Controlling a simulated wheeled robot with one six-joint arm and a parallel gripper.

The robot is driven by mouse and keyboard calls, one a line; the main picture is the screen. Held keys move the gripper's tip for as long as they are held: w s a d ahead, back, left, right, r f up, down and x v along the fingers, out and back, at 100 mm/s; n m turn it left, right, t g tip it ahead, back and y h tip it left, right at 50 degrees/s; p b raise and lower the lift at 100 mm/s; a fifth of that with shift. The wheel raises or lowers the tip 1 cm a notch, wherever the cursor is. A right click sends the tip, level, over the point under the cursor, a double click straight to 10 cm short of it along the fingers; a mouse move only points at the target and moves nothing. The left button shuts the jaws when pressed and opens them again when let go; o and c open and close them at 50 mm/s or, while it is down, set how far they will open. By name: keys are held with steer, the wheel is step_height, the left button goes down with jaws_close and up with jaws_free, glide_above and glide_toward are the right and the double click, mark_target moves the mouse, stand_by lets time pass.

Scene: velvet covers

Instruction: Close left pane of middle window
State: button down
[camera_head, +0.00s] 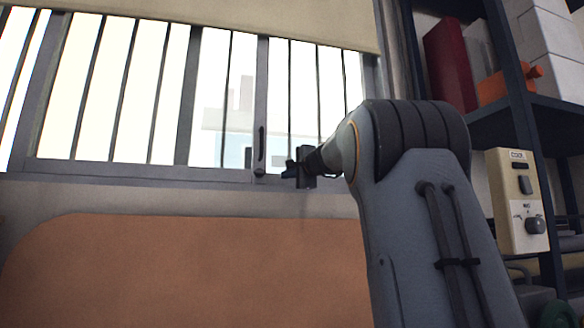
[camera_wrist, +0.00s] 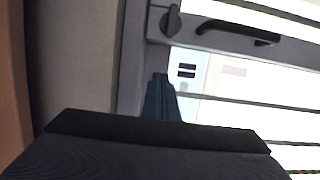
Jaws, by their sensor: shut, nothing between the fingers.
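The barred window (camera_head: 262,60) fills the upper left of the head view, with grey frames and dark vertical bars. A narrow upright (camera_head: 262,100) carries a dark pull handle (camera_head: 261,145) and a small round knob (camera_head: 259,172) near the sill. Which pane this upright belongs to is unclear. My gripper (camera_head: 289,168) is shut and empty, just right of the knob and close to the upright's lower end. In the wrist view, my gripper's fingers (camera_wrist: 160,82) point toward the window frame, beside the knob (camera_wrist: 172,20) and handle (camera_wrist: 237,32). Contact cannot be judged.
A blind (camera_head: 230,14) covers the window's top. A brown padded surface (camera_head: 190,268) lies below the sill. A dark shelf (camera_head: 540,108) with a red box (camera_head: 449,65) and an orange item (camera_head: 500,88) stands right. A beige switch box (camera_head: 514,202) is below.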

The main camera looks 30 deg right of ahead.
steer(key=shift+w+p, duration=0.3)
steer(key=shift+w, duration=0.6)
steer(key=a, duration=0.2)
steer(key=shift+w+a+r, duration=0.1)
steer(key=shift+w+a, duration=0.1)
steer(key=shift+a, duration=0.2)
steer(key=shift+w+a+p, duration=0.25)
steer(key=shift+a+p, duration=0.1)
steer(key=shift+a, duration=0.2)
steer(key=shift+a, duration=0.1)
